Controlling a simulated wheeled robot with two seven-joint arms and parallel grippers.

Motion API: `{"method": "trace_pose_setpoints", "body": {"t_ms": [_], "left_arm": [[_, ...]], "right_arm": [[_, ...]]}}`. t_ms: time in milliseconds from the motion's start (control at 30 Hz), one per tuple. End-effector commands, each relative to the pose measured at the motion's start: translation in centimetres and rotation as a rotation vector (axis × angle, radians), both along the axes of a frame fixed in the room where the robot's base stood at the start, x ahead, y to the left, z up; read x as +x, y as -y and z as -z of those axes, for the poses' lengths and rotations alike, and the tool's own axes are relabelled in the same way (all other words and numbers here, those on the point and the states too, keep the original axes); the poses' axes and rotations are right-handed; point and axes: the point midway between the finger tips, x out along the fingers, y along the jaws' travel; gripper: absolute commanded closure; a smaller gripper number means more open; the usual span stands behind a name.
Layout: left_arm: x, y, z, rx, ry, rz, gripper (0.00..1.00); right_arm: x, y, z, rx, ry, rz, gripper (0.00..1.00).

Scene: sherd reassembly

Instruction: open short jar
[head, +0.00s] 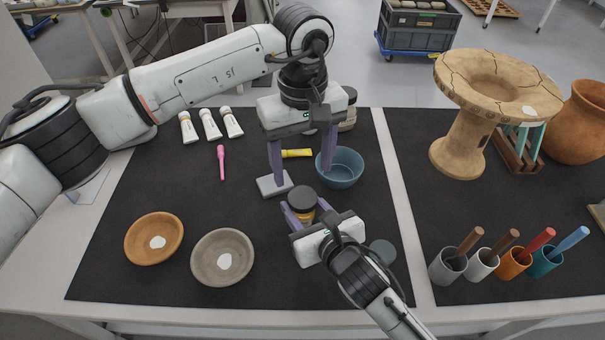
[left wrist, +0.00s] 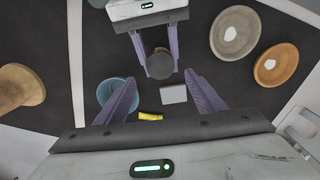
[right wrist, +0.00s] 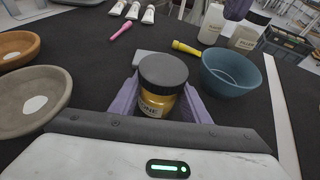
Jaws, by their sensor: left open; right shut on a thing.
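The short jar (right wrist: 158,100) is amber with a cream label and a dark grey lid (right wrist: 163,70). The lid is on the jar. In the head view the jar's lid (head: 302,197) shows between the fingers of my right gripper (head: 301,214). My right gripper, also in the right wrist view (right wrist: 160,105), is shut on the jar's body, and the jar is upright. My left gripper (head: 303,180) is open and empty, pointing down above and behind the jar. In the left wrist view the lid (left wrist: 160,65) lies ahead of the open left fingers (left wrist: 157,92).
A blue bowl (head: 341,167) stands right of the left gripper, with a grey block (head: 274,186) and a yellow tube (head: 297,153) nearby. A grey disc (head: 383,251) lies beside the right gripper. Two bowls, orange (head: 154,239) and grey (head: 222,257), stand at left. The mat between is clear.

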Motion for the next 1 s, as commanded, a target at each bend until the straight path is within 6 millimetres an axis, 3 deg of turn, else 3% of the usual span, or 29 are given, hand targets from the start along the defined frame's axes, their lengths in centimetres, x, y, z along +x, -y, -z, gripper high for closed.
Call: {"method": "trace_pose_setpoints", "body": {"t_ms": [500, 933, 1000], "left_arm": [[-0.1, 0.0, 6.9, 0.001, -0.004, 0.0, 0.37], [0.0, 0.0, 7.9, 0.001, -0.002, 0.0, 0.37], [0.0, 0.0, 7.9, 0.001, -0.002, 0.0, 0.49]], "right_arm": [[0.0, 0.0, 0.0, 0.0, -0.001, 0.0, 1.0], [0.0, 0.0, 0.1, 0.0, -0.001, 0.0, 1.0], [0.0, 0.0, 0.1, 0.0, -0.001, 0.0, 1.0]]}}
